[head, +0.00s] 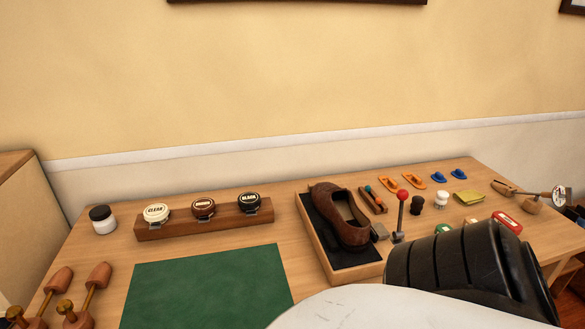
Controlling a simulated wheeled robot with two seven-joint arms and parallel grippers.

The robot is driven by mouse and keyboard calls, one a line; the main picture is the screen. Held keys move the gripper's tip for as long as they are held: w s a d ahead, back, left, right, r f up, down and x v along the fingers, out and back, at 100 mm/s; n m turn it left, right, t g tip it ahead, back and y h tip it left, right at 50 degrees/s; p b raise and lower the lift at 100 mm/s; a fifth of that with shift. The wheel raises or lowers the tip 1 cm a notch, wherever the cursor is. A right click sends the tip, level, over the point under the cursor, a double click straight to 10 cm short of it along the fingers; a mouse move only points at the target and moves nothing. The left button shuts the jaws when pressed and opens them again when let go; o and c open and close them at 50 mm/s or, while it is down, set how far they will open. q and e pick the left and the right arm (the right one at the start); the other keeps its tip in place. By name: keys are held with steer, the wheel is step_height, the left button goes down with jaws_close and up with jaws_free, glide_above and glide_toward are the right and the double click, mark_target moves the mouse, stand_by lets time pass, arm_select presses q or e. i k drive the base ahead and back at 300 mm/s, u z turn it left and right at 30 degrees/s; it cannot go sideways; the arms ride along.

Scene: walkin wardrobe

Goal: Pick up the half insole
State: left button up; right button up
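I cannot tell for certain which piece is the half insole. Small flat insole-like pieces lie at the back right of the wooden table: two orange pieces, one on the left (388,184) and one on the right (413,180), and two blue pieces, one on the left (438,176) and one on the right (459,173). They lie apart from one another, too small to make out in detail. Neither gripper shows in the head view. A black ribbed part of my own body and a white rounded part cover the table's front right.
A brown shoe (340,215) lies in a dark-lined wooden tray (314,234). A red-knobbed lever (402,205) stands beside it, near the orange pieces. A polish rack (205,222) stands behind a green mat (205,287). Shoe trees (95,285) lie at left.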

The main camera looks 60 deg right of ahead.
mark_target(389, 182)
steer(key=u, duration=0.35)
steer(key=k, duration=1.4)
steer(key=z, duration=1.1)
